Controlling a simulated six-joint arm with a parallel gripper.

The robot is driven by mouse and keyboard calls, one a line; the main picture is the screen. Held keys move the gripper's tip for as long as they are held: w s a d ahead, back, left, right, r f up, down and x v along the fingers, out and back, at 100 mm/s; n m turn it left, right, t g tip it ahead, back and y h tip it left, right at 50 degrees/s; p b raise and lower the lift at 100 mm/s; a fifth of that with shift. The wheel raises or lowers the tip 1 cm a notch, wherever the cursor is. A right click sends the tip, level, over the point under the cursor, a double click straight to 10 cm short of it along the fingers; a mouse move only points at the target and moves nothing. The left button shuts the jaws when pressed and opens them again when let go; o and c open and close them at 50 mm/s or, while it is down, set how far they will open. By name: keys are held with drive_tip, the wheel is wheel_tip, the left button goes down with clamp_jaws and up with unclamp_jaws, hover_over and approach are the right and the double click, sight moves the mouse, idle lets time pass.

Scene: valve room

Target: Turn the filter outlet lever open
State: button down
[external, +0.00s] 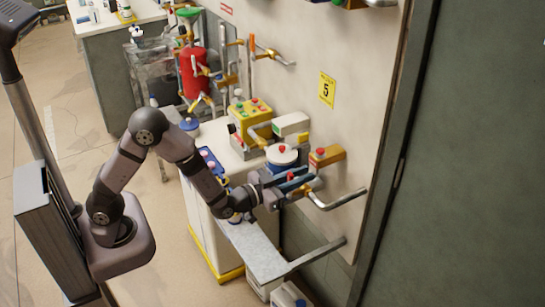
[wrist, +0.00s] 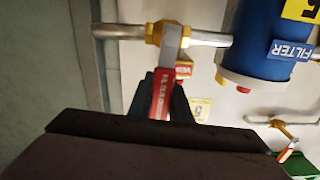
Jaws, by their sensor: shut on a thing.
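The filter outlet lever (wrist: 162,92) shows in the wrist view as a grey metal bar with a red lettered grip. It starts at a brass valve (wrist: 168,33) on a metal pipe (wrist: 120,32) and stands crosswise to that pipe. My gripper (wrist: 172,100) is shut on the red grip, with dark fingers on both sides of it. In the external view my gripper (external: 293,184) is at the wall pipework, and its fingers and arm hide most of the lever. The blue filter body (wrist: 262,40) with its FILTER label is right of the valve in the wrist view.
A bent metal pipe (external: 340,201) sticks out right of my gripper. A yellow box with buttons (external: 251,118) and a red-topped box (external: 327,156) are close by. A red tank (external: 192,73) stands farther back. Floor at the left is open.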

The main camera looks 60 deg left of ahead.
drive_tip(key=shift+d+f+m+p, duration=0.15)
drive_tip(key=shift+d+f+m, duration=0.5)
drive_tip(key=shift+m, duration=1)
drive_tip(key=shift+d+f+m+p, duration=0.1)
drive_tip(key=shift+d+f+m, duration=0.15)
drive_tip(key=shift+d+m, duration=1.05)
drive_tip(key=shift+d+f+m+p, duration=0.15)
drive_tip(key=shift+d+f+m, duration=0.35)
drive_tip(key=shift+m, duration=1.45)
drive_tip(key=c, duration=1.6)
unclamp_jaws()
drive_tip(key=shift+s, duration=0.1)
